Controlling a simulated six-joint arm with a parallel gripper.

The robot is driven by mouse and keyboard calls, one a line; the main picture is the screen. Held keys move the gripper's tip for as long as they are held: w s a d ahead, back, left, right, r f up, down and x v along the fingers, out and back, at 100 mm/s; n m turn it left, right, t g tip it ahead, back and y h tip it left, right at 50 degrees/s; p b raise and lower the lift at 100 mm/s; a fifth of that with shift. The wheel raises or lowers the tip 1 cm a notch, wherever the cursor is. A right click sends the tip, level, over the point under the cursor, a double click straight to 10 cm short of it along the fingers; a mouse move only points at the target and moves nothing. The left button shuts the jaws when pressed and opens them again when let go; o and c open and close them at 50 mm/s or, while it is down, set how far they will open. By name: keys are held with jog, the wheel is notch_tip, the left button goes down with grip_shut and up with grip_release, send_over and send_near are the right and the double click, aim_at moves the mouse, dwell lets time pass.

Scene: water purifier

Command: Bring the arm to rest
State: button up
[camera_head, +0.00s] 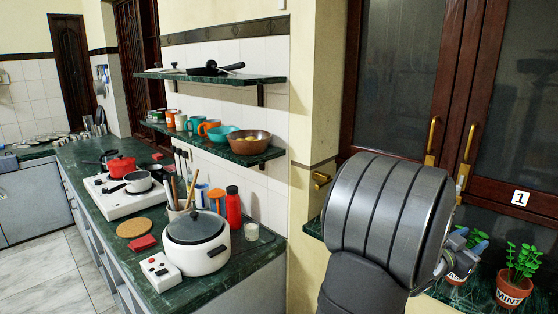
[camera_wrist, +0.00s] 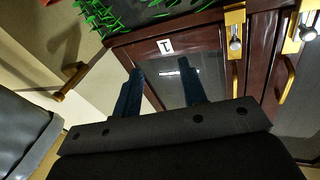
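My gripper (camera_head: 474,242) is at the right in the head view, in front of the window ledge and close to the potted plants. My raised grey arm hides part of the window and ledge behind it. In the wrist view, my gripper (camera_wrist: 158,78) shows two dark blue fingers standing well apart. Nothing is between the fingertips except the view of the dark glass pane behind. My gripper is open and empty.
Potted plants, one marked MINT (camera_head: 514,290), stand by my gripper. Brown window shutters (camera_head: 480,120) with brass handles (camera_wrist: 235,60) are behind. At left, a green counter (camera_head: 135,205) carries a rice cooker (camera_head: 197,255) and a stove (camera_head: 125,195); shelves (camera_head: 215,78) hang above.

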jog(key=shift+s+d+f+m+g+y, duration=0.35)
jog(key=shift+s+f+m+g+y, duration=0.2)
jog(key=shift+f+m+g, duration=0.3)
jog(key=shift+r+m, duration=0.1)
jog(key=shift+m, duration=0.15)
jog(key=o, duration=1.2)
jog(key=shift+o, duration=0.8)
jog(key=w+a+r+n+t+h, duration=0.2)
jog(key=w+a+n, duration=0.1)
jog(key=w+a, duration=0.6)
jog(key=a, duration=0.2)
jog(key=shift+w+a+r+n+t, duration=0.2)
jog(key=shift+w+a+n+t, duration=0.15)
jog(key=shift+w+n, duration=0.05)
jog(key=x, duration=0.9)
jog(key=shift+w+d+r, duration=0.2)
jog(key=shift+d+r, duration=0.05)
jog(key=shift+d, duration=0.05)
jog(key=shift+a, duration=0.15)
